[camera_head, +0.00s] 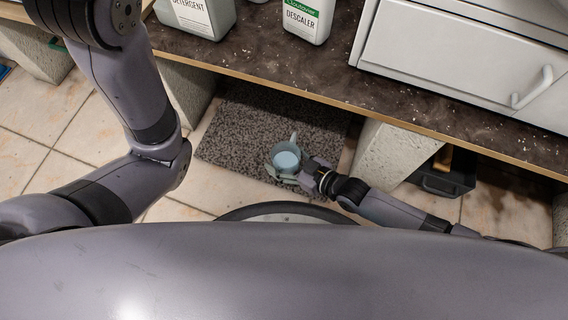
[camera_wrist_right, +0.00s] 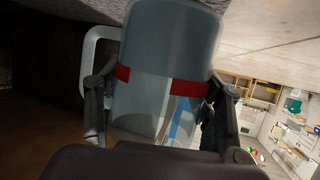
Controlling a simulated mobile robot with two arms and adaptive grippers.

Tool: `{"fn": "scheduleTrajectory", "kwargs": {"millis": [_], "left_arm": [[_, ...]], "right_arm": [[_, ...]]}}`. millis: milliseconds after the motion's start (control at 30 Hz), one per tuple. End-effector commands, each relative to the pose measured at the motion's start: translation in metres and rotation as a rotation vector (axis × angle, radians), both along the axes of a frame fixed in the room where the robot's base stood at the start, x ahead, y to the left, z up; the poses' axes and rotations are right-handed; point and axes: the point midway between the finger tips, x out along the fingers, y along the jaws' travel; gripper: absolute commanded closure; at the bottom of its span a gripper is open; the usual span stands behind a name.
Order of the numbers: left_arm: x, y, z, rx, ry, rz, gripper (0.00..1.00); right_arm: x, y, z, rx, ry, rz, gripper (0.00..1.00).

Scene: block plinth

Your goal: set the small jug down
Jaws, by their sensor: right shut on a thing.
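The small jug (camera_head: 286,157) is pale blue-grey and seen from above in the head view, with its handle pointing up in the picture. My right gripper (camera_head: 284,173) is closed around the jug's body, low over the grey mat (camera_head: 239,126). In the right wrist view the jug (camera_wrist_right: 168,60) has a red band and a light handle at the left. The right gripper's fingers (camera_wrist_right: 165,112) press on both sides of it. I cannot tell whether the jug's base touches the mat. My left gripper is out of view; only my left arm shows.
A dark counter (camera_head: 255,58) overhangs the mat, resting on pale blocks (camera_head: 385,153). A descaler bottle (camera_head: 308,18) and a detergent bottle (camera_head: 197,15) stand on it near a white drawer unit (camera_head: 440,50). A dark crate (camera_head: 440,178) is on the floor at the right.

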Motion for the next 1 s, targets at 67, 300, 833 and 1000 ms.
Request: {"fn": "scheduleTrajectory", "kwargs": {"millis": [67, 300, 833, 1000], "left_arm": [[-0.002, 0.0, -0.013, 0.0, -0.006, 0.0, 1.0], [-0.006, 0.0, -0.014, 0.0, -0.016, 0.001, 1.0], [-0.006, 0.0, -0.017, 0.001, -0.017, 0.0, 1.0], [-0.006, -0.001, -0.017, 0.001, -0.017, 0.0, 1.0]], "right_arm": [[0.0, 0.001, -0.018, 0.002, -0.001, 0.0, 0.76], [0.001, 0.0, -0.026, 0.003, -0.001, -0.001, 0.76], [0.0, 0.0, -0.03, 0.001, 0.001, 0.0, 0.2], [0.0, 0.0, -0.03, 0.001, 0.001, 0.0, 0.18]]}}
